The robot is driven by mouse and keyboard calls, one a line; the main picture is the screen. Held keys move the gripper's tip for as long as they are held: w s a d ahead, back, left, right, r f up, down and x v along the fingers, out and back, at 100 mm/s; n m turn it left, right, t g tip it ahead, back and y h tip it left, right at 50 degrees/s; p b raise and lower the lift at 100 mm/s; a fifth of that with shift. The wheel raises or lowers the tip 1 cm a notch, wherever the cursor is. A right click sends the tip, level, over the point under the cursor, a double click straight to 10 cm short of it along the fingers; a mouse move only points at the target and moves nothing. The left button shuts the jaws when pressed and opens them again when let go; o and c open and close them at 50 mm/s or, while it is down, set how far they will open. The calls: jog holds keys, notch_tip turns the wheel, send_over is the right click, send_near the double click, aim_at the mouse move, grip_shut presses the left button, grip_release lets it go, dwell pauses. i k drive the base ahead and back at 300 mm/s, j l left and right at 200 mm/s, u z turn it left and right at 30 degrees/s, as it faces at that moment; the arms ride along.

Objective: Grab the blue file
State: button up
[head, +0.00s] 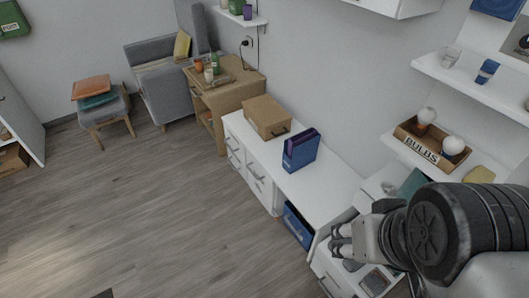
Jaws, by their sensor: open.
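The blue file (303,153) stands upright on the white shelf desk (318,187), near its middle. It looks like a blue holder with a darker purple part beside it; I cannot tell if these are separate files. My gripper (335,242) is at the lower right, open and empty. It is to the right of and nearer than the blue file, well apart from it. My arm hides part of the desk's near end.
A cardboard box (267,116) stands behind the file on the desk. A blue bin (299,225) sits in the compartment below. A wall shelf (465,82) and a bulb box (432,146) are at the right. The floor (150,210) at the left is clear.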

aim_at(303, 154)
jog(key=i+j, duration=0.2)
jog(key=i, duration=0.25)
jog(key=i+j, duration=0.2)
jog(key=i, duration=0.25)
jog(key=i+j, duration=0.2)
jog(key=i, duration=0.2)
jog(key=i+j, duration=0.2)
jog(key=i, duration=0.25)
jog(key=z, duration=0.05)
